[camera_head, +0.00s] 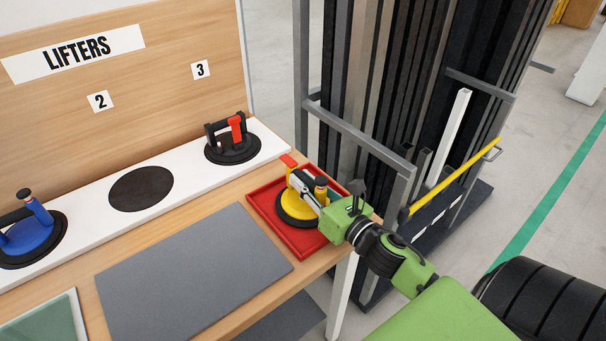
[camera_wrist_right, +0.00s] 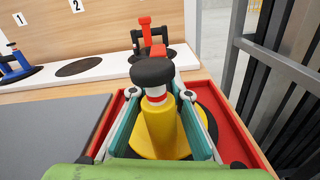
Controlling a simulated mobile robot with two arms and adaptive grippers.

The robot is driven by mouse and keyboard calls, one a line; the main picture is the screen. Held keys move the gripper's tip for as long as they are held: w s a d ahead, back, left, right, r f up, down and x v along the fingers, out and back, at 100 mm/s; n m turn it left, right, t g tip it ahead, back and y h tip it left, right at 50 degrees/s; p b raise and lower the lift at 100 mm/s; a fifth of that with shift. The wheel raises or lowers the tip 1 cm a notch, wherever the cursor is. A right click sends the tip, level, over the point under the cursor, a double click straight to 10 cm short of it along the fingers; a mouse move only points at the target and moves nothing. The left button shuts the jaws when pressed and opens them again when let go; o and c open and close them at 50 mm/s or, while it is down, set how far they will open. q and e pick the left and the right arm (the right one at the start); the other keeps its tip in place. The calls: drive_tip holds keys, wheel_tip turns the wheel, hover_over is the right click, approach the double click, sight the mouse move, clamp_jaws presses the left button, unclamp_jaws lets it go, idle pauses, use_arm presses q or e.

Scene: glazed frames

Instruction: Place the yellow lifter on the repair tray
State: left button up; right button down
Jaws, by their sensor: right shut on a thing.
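The yellow lifter (camera_head: 298,207) is inside the red repair tray (camera_head: 312,247) at the right end of the bench. Its black pad appears to be on the tray floor; any small gap cannot be made out. My right gripper (camera_head: 308,192) is shut on the lifter. In the right wrist view the yellow lifter (camera_wrist_right: 160,128) stands upright between the two fingers of my right gripper (camera_wrist_right: 155,100), its black knob towards the camera. The tray's red rim (camera_wrist_right: 108,130) shows on both sides. My left gripper is not in view.
A red lifter (camera_head: 232,148) and a blue lifter (camera_head: 28,236) stand on the white shelf, with an empty black spot (camera_head: 141,189) between them. A grey mat (camera_head: 193,272) lies left of the tray. A metal rack (camera_head: 365,140) with dark profiles stands close behind the tray, to the right.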

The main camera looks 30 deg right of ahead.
sight(324, 202)
drive_tip(key=shift+f, duration=0.1)
idle(0.3)
drive_tip(key=c, duration=1.9)
unclamp_jaws()
drive_tip(key=shift+f, duration=0.25)
drive_tip(key=shift+s, duration=0.1)
drive_tip(key=shift+s, duration=0.3)
drive_tip(key=s+b, duration=0.1)
drive_tip(key=s, duration=0.2)
drive_tip(key=s+b, duration=0.1)
drive_tip(key=s, duration=0.2)
drive_tip(key=s+b, duration=0.1)
drive_tip(key=s, duration=0.3)
drive_tip(key=shift+d, duration=0.4)
drive_tip(key=shift+s+r, duration=0.1)
drive_tip(key=shift+s, duration=0.6)
